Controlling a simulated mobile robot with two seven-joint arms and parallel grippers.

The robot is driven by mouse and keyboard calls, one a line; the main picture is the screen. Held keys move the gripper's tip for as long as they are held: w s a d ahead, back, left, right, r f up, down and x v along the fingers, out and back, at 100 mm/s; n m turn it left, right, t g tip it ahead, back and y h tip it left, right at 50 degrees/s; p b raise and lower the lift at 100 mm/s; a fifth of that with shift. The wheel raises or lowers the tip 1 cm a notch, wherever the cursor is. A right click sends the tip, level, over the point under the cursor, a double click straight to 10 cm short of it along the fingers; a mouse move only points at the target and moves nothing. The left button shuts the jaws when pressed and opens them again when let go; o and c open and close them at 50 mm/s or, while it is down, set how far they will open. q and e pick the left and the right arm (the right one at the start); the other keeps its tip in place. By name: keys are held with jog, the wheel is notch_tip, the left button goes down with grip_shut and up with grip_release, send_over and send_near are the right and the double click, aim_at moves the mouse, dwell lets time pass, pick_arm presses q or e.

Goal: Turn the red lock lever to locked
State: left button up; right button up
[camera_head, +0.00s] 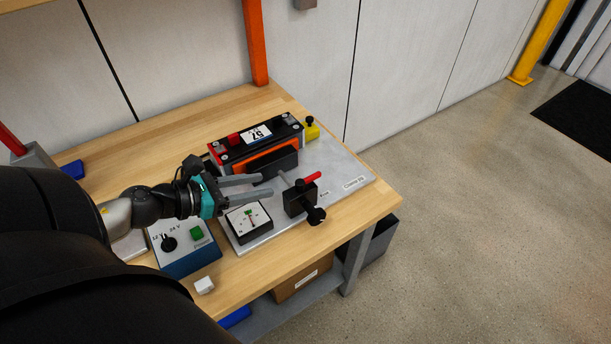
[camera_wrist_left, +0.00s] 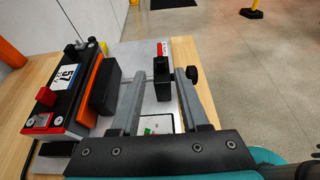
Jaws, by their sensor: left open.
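In the left wrist view, the red lever (camera_wrist_left: 160,48) stands up beyond the fingertips. The black block (camera_wrist_left: 161,80) shows between the two finger lines there. My left gripper (camera_head: 266,185) is open and empty, with its fingers pointing at the block from the left. I cannot tell whether a finger touches the block. My right gripper is not in view.
A black battery (camera_head: 258,142) with an orange front sits behind the fingers. A dial gauge (camera_head: 250,222) lies below them. A blue switch box (camera_head: 190,255) and a small white block (camera_head: 204,285) are nearer. A yellow part (camera_head: 311,128) stands behind. The bench's right edge is bare.

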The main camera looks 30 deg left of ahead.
aim_at(312, 176)
pick_arm(q)
jog(key=shift+x, duration=6.6)
jog(key=shift+a+f, duration=0.1)
grip_shut()
